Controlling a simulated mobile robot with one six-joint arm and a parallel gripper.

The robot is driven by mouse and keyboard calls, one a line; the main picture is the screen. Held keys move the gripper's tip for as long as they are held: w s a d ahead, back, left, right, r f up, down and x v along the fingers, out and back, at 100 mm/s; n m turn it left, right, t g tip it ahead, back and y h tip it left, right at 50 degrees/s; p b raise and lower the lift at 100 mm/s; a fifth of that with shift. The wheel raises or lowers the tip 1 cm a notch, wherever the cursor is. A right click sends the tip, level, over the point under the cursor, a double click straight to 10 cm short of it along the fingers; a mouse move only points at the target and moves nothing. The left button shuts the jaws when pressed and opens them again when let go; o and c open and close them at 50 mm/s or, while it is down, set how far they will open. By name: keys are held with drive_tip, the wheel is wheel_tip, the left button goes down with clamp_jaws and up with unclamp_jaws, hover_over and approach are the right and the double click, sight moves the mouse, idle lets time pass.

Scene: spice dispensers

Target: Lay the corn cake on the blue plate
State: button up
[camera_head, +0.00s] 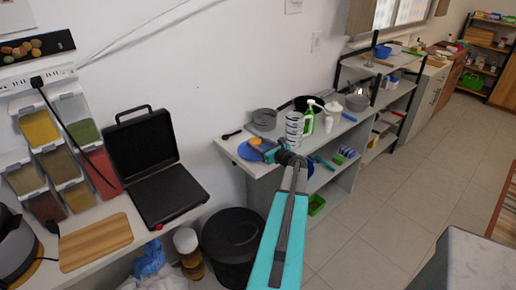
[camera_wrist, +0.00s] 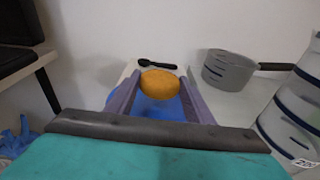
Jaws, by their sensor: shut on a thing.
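The corn cake (camera_wrist: 159,83) is a round, orange-yellow piece between the two fingers of my gripper (camera_wrist: 160,88) in the wrist view. My gripper is shut on it. The blue plate (camera_wrist: 152,108) shows below and behind the fingers, on the shelf top, with part of it hidden by my gripper. In the head view my gripper (camera_head: 266,146) reaches over the left end of the shelf, and the blue plate (camera_head: 246,152) lies there under the corn cake (camera_head: 256,142). I cannot tell whether the cake touches the plate.
A black spoon (camera_wrist: 157,63) lies behind the plate. A grey pot (camera_wrist: 228,70) and a striped cup (camera_wrist: 293,115) stand to the right. A black bin (camera_head: 232,240) is below left.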

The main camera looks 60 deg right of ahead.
drive_tip(key=shift+f+p, duration=0.45)
drive_tip(key=shift+f, duration=0.85)
drive_tip(key=shift+f, duration=0.15)
drive_tip(key=o, duration=1.1)
drive_tip(key=shift+o, duration=0.2)
drive_tip(key=shift+r, duration=0.25)
drive_tip(key=shift+b+v, duration=0.35)
drive_tip(key=shift+v, duration=0.45)
drive_tip(key=b+v, duration=0.3)
drive_tip(key=v, duration=0.7)
drive_tip(key=shift+s+a, duration=0.15)
drive_tip(key=shift+s, duration=0.05)
